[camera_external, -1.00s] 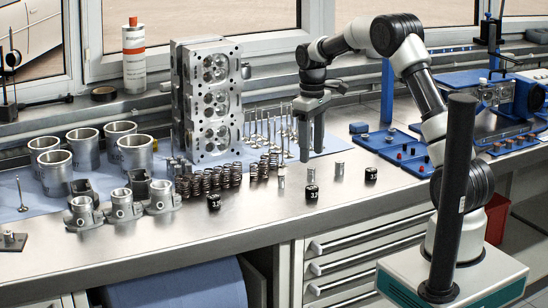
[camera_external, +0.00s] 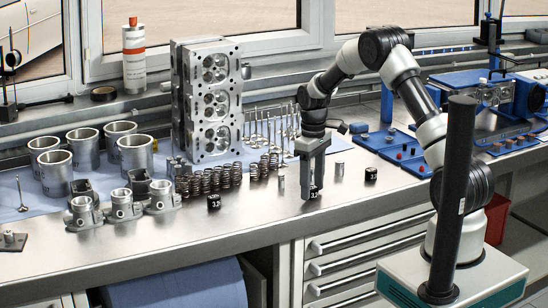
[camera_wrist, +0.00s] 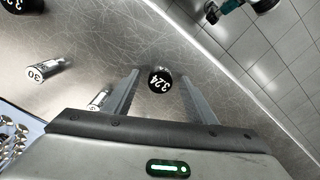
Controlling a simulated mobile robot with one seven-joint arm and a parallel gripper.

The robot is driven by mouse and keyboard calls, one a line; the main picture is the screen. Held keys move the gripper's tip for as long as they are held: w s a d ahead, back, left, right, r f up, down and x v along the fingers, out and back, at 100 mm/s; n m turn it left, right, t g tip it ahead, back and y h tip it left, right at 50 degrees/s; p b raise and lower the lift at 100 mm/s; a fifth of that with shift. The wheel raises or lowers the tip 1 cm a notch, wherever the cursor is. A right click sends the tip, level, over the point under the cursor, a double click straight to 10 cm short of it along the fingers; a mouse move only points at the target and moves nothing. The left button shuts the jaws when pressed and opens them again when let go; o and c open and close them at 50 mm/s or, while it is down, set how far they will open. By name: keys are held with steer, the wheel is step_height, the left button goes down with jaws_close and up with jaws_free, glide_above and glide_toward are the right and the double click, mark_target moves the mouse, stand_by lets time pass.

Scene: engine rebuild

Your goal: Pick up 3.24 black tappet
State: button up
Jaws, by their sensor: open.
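The black tappet marked 3.24 (camera_wrist: 160,81) stands on the metal bench, between the two open fingers of my gripper (camera_wrist: 160,92) in the wrist view. In the external view, my gripper (camera_external: 312,190) points down over the same tappet (camera_external: 315,193), with the fingers low near the bench on either side of it. The fingers partly hide the tappet there. I cannot tell whether a finger touches it.
Another black tappet (camera_external: 213,202) stands to the left and one (camera_external: 371,174) to the right. Silver cylinders stand close by, one to the left (camera_external: 281,184) and one to the right (camera_external: 339,169). Valve springs (camera_external: 222,176) and a cylinder head (camera_external: 213,100) stand behind. The bench in front is clear.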

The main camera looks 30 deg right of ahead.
steer(key=c, duration=1.1)
steer(key=shift+c, duration=0.2)
